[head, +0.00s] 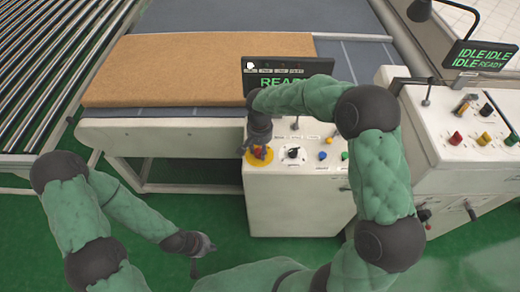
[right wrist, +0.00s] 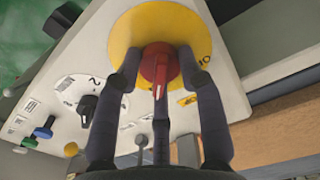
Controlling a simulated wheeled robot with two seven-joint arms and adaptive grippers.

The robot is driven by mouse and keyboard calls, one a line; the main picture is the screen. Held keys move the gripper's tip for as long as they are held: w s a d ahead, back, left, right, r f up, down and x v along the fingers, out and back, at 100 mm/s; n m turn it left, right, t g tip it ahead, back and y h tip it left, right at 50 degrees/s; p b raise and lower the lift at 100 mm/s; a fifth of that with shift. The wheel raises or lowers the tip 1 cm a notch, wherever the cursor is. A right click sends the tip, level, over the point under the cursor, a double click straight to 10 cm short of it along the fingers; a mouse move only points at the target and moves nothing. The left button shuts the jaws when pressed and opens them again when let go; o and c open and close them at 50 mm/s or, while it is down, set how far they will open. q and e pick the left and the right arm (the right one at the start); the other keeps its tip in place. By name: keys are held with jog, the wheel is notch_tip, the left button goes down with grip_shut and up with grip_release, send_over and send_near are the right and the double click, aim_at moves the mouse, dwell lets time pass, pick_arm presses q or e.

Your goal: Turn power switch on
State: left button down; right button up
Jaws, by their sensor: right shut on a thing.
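The red power switch (right wrist: 157,62) sits on a yellow round plate (right wrist: 134,22) on the control panel (right wrist: 185,8). In the head view the plate (head: 266,165) lies at the left end of the panel, with the switch mostly hidden beneath my right gripper (head: 257,148). My right gripper reaches down from above; in the right wrist view its fingers (right wrist: 160,72) stand on both sides of the red handle and are shut on it. My left gripper (head: 198,262) hangs low over the green floor, far from the panel, its fingers too small to judge.
A black rotary knob (head: 292,154) and several small coloured knobs sit beside the switch. A display reading READY (head: 285,72) stands behind the panel. A brown mattress (head: 180,65) lies on the table to the left. A second console (head: 450,130) stands at right.

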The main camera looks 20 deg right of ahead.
aim_at(259, 149)
jog(key=shift+s+a+f, duration=0.15)
jog(key=shift+s+f, duration=0.15)
jog(key=o, duration=1.1)
jog(key=shift+w+r, duration=0.15)
jog(key=shift+w+r, duration=0.1)
jog(key=shift+r, duration=0.4)
notch_tip(259, 149, up, 11)
